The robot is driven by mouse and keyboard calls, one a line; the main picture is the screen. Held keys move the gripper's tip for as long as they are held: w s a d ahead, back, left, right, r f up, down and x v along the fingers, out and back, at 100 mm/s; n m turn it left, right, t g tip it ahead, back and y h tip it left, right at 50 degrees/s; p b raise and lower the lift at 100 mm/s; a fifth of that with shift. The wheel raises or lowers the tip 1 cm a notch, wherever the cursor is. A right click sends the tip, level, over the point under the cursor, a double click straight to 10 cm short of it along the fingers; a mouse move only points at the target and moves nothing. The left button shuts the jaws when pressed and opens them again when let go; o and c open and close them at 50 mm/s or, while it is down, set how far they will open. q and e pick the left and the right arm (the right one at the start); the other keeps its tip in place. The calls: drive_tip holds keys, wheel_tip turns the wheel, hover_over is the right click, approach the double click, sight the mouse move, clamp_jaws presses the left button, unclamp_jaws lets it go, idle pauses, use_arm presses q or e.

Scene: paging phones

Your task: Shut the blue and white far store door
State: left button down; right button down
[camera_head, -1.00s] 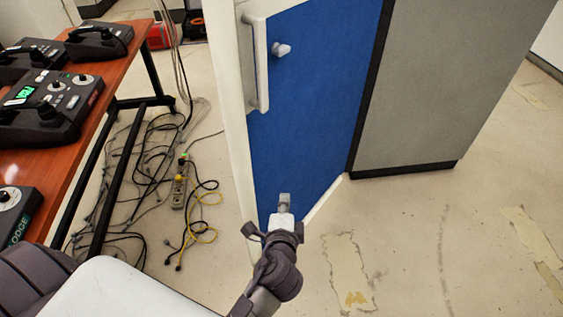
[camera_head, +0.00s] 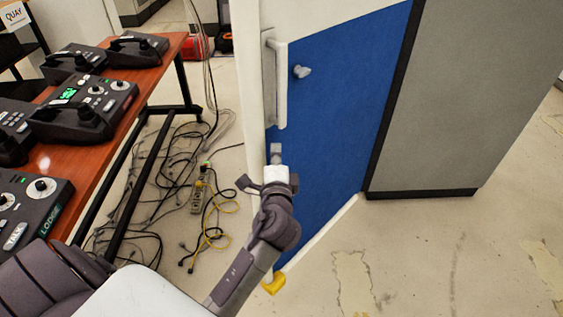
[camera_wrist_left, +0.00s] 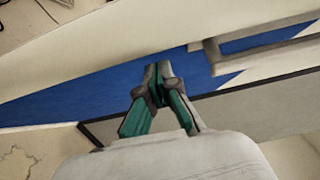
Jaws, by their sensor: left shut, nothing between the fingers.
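The blue and white door (camera_head: 335,125) stands in the middle of the head view, at an angle to the grey wall panel beside it. It has a long white pull handle (camera_head: 279,82) and a small white knob (camera_head: 301,72) near its left edge. My left gripper (camera_head: 276,155) is shut and empty, in front of the blue face near that edge, below the handle. In the left wrist view my gripper (camera_wrist_left: 157,75) points at the blue face (camera_wrist_left: 95,92), with the handle (camera_wrist_left: 265,48) to its right. I cannot tell whether it touches the door. My right gripper is out of view.
A reddish wooden desk (camera_head: 164,62) with several desk phones (camera_head: 85,105) stands at the left. Tangled cables and a power strip (camera_head: 198,190) lie on the floor between desk and door. A yellow object (camera_head: 273,284) shows beside my arm. The floor at right is clear.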

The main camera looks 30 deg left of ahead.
use_arm(q)
drive_tip(key=shift+w+a, duration=0.2)
drive_tip(key=shift+a, duration=0.9)
drive_tip(key=shift+a, duration=0.1)
